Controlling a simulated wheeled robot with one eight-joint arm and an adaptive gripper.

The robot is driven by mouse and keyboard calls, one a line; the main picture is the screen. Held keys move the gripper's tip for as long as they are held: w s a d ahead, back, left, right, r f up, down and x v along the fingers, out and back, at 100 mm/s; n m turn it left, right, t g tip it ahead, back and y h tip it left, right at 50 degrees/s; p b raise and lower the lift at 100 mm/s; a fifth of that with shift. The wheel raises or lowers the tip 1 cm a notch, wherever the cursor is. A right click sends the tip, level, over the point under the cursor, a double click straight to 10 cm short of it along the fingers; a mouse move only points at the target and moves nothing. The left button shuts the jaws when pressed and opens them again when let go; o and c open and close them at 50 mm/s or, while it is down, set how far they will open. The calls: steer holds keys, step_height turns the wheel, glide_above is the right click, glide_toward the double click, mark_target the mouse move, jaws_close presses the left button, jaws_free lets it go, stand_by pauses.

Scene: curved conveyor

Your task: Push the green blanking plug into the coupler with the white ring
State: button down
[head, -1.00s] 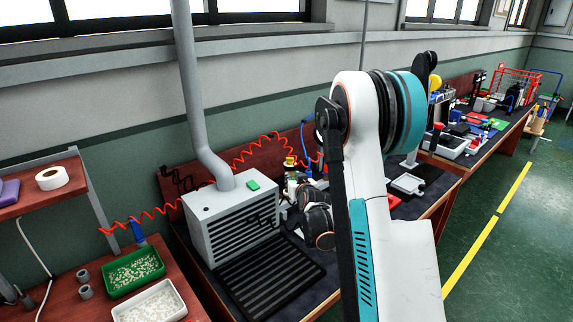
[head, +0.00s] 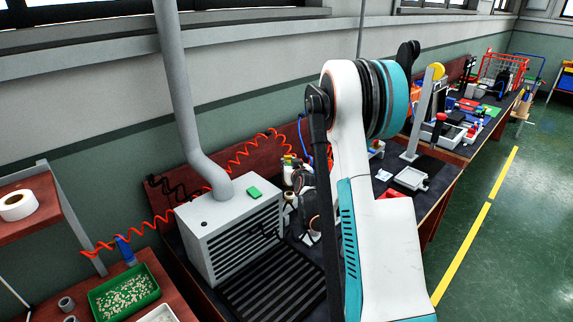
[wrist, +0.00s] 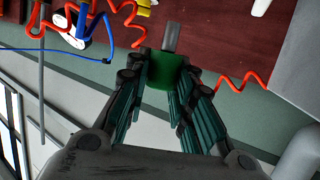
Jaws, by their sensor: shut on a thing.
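The green blanking plug (wrist: 165,72), with a grey stub (wrist: 171,38) on its far end, sits between the fingertips of my gripper (wrist: 162,82) in the wrist view. The fingers are closed on its two sides, and it is held clear of any surface, as far as I can see. In the head view my arm hides the plug and most of the gripper. I cannot make out a coupler with a white ring in either view. A blue hose (wrist: 82,20) and red coiled hoses (wrist: 130,22) show near the top of the wrist view.
A green bin (head: 125,292) is at lower left. Another bench with tools is at the right. The floor at right is clear.

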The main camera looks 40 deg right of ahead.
stand_by(0.4)
steer(key=shift+f+b, duration=2.7)
steer(key=shift+f, duration=0.2)
steer(key=shift+f+b, duration=1.95)
steer(key=shift+b, duration=0.35)
steer(key=c, duration=1.3)
jaws_free()
steer(key=shift+s, duration=0.15)
steer(key=v, duration=1.1)
steer(key=shift+s+a+r, duration=0.2)
steer(key=shift+s+a, duration=0.05)
steer(key=shift+s, duration=0.05)
